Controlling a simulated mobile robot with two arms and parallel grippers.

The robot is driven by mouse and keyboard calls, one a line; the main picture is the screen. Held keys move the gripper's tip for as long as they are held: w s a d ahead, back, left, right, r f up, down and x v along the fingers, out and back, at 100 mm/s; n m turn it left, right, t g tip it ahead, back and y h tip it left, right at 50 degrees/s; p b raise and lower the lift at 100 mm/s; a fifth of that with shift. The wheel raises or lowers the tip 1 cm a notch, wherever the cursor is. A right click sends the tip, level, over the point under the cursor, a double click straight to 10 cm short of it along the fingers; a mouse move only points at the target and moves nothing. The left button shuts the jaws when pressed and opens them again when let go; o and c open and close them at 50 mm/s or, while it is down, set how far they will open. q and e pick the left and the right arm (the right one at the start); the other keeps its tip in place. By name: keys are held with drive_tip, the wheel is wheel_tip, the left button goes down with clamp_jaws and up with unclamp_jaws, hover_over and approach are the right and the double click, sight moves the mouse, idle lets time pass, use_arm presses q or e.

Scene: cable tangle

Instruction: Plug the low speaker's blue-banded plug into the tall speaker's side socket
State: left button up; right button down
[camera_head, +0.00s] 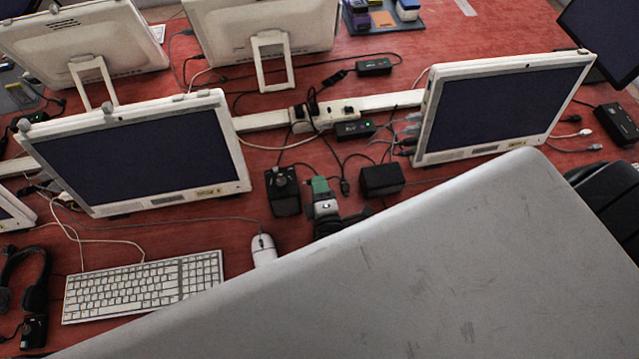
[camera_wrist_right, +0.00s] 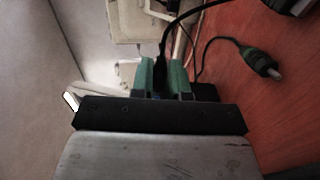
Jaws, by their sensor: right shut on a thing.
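My right gripper (camera_head: 320,185), with green fingers, is just right of the tall black box with a knob on top, which looks like the tall speaker (camera_head: 283,190). The lower black box, which looks like the low speaker (camera_head: 381,180), sits to its right. In the right wrist view my right gripper (camera_wrist_right: 163,76) is shut on a black plug (camera_wrist_right: 161,52) whose cable runs up and right. A small bluish patch shows at the base between the fingers; I cannot tell whether it is the band. The tall speaker's side socket is not visible. My left gripper is not in view.
A loose dark plug with a pale tip (camera_wrist_right: 262,64) lies on the red table. A white power strip (camera_head: 380,103) and tangled cables lie behind. Monitors stand left (camera_head: 140,155) and right (camera_head: 500,110). A mouse (camera_head: 263,250) and keyboard (camera_head: 145,287) are in front.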

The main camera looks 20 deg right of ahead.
drive_tip(key=shift+w+a, duration=0.15)
drive_tip(key=shift+a, duration=0.7)
drive_tip(key=shift+w+a, duration=0.1)
drive_tip(key=shift+a, duration=0.7)
idle(0.7)
drive_tip(key=c, duration=1)
unclamp_jaws()
drive_tip(key=shift+c, duration=0.2)
